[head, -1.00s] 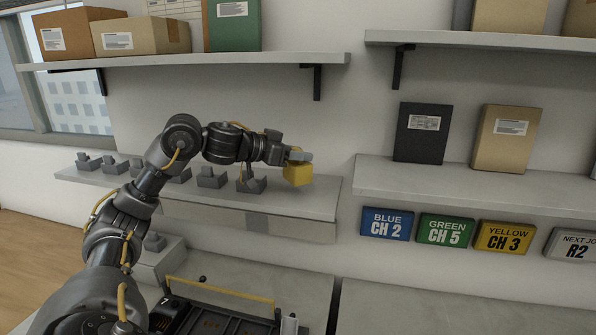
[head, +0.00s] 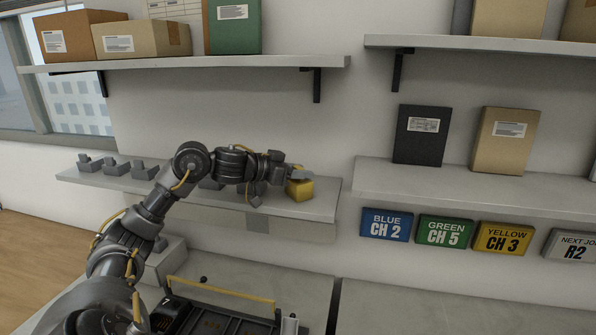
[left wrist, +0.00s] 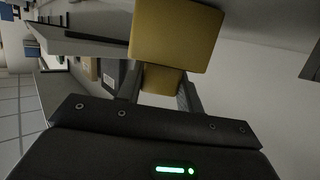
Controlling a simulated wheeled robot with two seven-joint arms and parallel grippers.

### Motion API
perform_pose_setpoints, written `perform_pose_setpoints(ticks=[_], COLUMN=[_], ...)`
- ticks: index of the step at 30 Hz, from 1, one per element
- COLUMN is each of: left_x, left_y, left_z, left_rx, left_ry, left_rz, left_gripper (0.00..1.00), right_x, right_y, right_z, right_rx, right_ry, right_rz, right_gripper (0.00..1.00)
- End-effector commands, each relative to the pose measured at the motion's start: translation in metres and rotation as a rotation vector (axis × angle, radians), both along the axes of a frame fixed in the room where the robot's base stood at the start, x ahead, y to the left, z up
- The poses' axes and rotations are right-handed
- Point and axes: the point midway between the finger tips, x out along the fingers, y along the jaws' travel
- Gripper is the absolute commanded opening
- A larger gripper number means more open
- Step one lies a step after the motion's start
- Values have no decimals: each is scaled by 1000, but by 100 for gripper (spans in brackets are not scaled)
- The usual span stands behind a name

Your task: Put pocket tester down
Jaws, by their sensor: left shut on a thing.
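The yellow pocket tester (head: 300,189) is boxy and sits at the right part of the middle-left grey shelf. My left gripper (head: 298,174) is shut on it from above and behind. I cannot tell whether its underside touches the shelf. In the left wrist view the yellow tester (left wrist: 178,36) fills the top centre, with my dark fingers partly hidden behind it. My right gripper is not in view.
Several grey cradles (head: 117,166) stand along the left of that shelf (head: 322,207), some hidden by my arm. A black box (head: 422,135) and a tan box stand on the right shelf. Blue, green, yellow and white signs hang below. A dark tray with a yellow handle (head: 222,290) lies lower down.

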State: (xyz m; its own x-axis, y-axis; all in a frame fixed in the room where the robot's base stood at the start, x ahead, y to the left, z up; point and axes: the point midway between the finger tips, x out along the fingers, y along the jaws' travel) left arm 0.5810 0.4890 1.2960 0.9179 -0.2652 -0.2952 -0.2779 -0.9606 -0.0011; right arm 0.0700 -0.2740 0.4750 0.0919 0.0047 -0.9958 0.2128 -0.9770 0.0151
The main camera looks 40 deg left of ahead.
Motion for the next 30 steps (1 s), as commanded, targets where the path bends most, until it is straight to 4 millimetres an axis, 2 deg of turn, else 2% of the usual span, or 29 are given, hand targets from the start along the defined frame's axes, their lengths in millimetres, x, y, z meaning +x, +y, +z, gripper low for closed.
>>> perform_pose_setpoints(ticks=[4,5,9,20,23,30], left_x=[0,0,0,-1,-12,-53], left_y=[0,0,0,0,5,15], left_z=[-3,-3,-2,1,0,10], left_rx=[0,0,0,1,4,5], left_ry=[-1,0,0,0,-1,0], left_rz=[0,0,0,1,2,1], left_gripper=[8,39,57,58,58,58], right_x=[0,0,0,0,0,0], right_y=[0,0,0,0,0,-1], right_z=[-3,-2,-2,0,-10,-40], right_rx=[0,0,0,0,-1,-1], right_ry=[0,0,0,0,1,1], right_rz=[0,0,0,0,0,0], right_gripper=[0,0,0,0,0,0])
